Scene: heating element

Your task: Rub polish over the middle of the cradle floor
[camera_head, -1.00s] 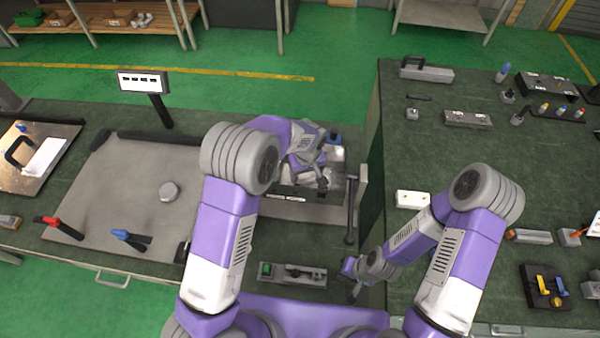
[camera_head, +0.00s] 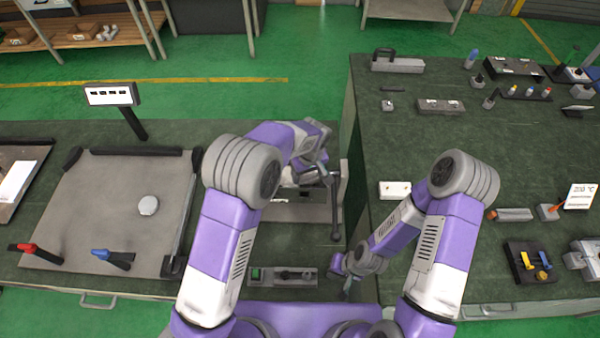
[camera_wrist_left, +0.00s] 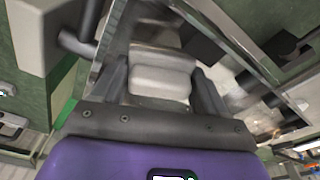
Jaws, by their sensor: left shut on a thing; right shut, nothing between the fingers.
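My left gripper (camera_head: 324,174) is over the cradle (camera_head: 302,210) on the left bench, its arm hiding much of it. In the left wrist view the gripper (camera_wrist_left: 163,85) is shut on a pale, rounded block (camera_wrist_left: 160,82), likely the polish pad. The cradle's metal side walls show around it there. I cannot tell whether the block touches the cradle floor, whose middle is hidden. My right gripper (camera_head: 346,284) is low near the front of the bench, shut and empty, apart from the cradle.
A grey fixture with a green button (camera_head: 283,277) lies in front. A large metal plate (camera_head: 120,205) is on the left. The right bench (camera_head: 410,140) holds several tools.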

